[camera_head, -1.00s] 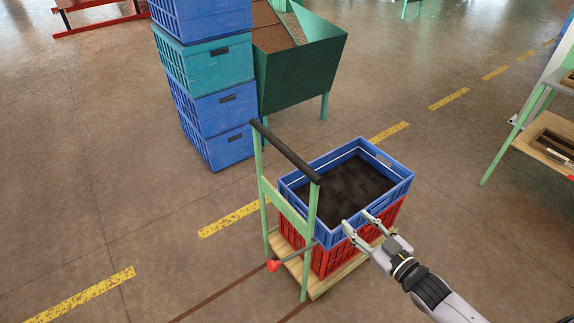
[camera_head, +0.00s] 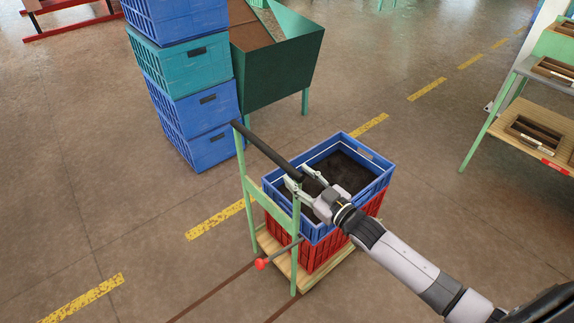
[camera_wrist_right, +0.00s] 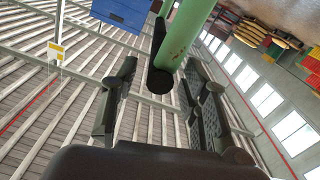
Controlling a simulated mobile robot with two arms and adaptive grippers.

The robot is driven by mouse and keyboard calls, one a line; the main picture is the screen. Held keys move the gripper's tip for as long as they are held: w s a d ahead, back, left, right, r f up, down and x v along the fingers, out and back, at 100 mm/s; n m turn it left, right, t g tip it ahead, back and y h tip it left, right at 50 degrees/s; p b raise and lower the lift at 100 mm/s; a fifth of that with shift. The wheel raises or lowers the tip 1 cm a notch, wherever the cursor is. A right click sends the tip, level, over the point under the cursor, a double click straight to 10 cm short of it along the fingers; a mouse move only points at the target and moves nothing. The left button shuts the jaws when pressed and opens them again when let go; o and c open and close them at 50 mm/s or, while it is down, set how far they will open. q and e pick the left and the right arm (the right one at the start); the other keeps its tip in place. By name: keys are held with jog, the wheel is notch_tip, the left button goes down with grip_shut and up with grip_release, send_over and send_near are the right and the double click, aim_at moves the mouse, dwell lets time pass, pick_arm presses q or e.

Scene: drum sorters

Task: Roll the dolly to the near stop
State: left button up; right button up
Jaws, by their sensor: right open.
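The dolly (camera_head: 312,279) has a wooden deck, a green upright frame (camera_head: 269,200) and a black handle bar (camera_head: 262,147). It carries a blue crate of dark soil (camera_head: 366,199) on a red crate (camera_head: 320,252). A lever with a red knob (camera_head: 261,264) sticks out low on the frame. My right gripper (camera_head: 299,177) is open at the handle's right end. In the right wrist view, the handle's end (camera_wrist_right: 158,55) and the green frame (camera_wrist_right: 192,25) show between its fingers; I cannot tell whether they touch. The near stop cannot be made out. My left gripper is out of view.
Dark rails (camera_head: 215,292) run along the floor from the dolly toward the lower left. A stack of blue and teal crates (camera_head: 185,65) and a green hopper (camera_head: 285,70) stand behind. A wooden-topped bench (camera_head: 505,125) is at right. The left floor is open.

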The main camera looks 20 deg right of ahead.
aim_at(287, 167)
jog(key=x, duration=0.5)
jog(key=shift+w+a, duration=0.1)
jog(key=shift+w, duration=0.3)
jog(key=shift+c, duration=0.5)
grip_shut()
